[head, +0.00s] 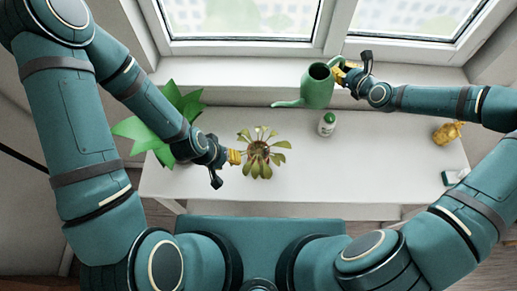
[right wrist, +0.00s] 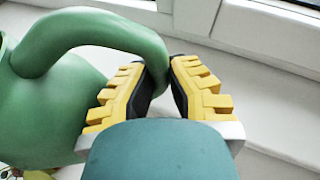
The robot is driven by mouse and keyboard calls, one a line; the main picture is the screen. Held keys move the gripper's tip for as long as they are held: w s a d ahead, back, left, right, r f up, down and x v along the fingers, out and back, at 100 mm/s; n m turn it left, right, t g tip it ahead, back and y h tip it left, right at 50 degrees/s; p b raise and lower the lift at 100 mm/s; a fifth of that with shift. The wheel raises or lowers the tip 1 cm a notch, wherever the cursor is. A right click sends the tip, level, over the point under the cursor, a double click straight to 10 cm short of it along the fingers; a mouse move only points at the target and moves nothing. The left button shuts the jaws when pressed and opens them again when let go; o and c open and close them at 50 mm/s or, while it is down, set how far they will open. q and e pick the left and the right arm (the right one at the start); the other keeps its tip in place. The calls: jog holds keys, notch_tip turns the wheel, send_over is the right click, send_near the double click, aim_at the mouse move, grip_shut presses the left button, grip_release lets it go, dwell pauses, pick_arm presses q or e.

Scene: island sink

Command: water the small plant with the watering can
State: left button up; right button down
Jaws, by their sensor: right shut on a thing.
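The green watering can (head: 317,88) is at the back of the white table near the window, its spout pointing left. My right gripper (head: 340,75) is shut on its handle; the right wrist view shows the yellow fingers (right wrist: 160,88) around the curved green handle (right wrist: 110,30). The small plant (head: 259,155), with yellow-green leaves in a brownish pot, stands mid-table, left of and nearer than the can. My left gripper (head: 235,157) is just left of the small plant, its yellow fingertips close to the leaves. I cannot tell whether its fingers are open or touch the plant.
A large green leafy plant (head: 165,122) is behind my left arm. A yellow object (head: 447,133) and a green-white item (head: 453,177) lie at the right. The table's middle right is clear.

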jog(key=shift+s+a+r+n+t+h, duration=0.4)
jog(key=shift+s+a+r+n+t, duration=0.1)
jog(key=shift+s+a+r+n, duration=0.25)
jog(key=shift+a+f+n, duration=0.2)
jog(key=shift+a+n, duration=0.05)
jog(key=shift+a, duration=0.05)
jog(key=shift+s+a+b, duration=0.2)
jog(key=shift+s+b, duration=0.05)
jog(key=shift+b, duration=0.1)
jog(key=w+d+m, duration=0.1)
jog(key=w+d+f+m+g, duration=0.1)
jog(key=d, duration=0.1)
jog(key=shift+f+y+p, duration=0.15)
jog(key=shift+y+p, duration=0.2)
jog(key=shift+y, duration=0.05)
jog(key=shift+w, duration=0.1)
jog(key=shift+w+f+m, duration=0.1)
jog(key=shift+f+m, duration=0.1)
jog(key=shift+m, duration=0.2)
jog(key=shift+w+d+f+g+y, duration=0.15)
jog(key=shift+g+y, duration=0.15)
jog(key=shift+g, duration=0.1)
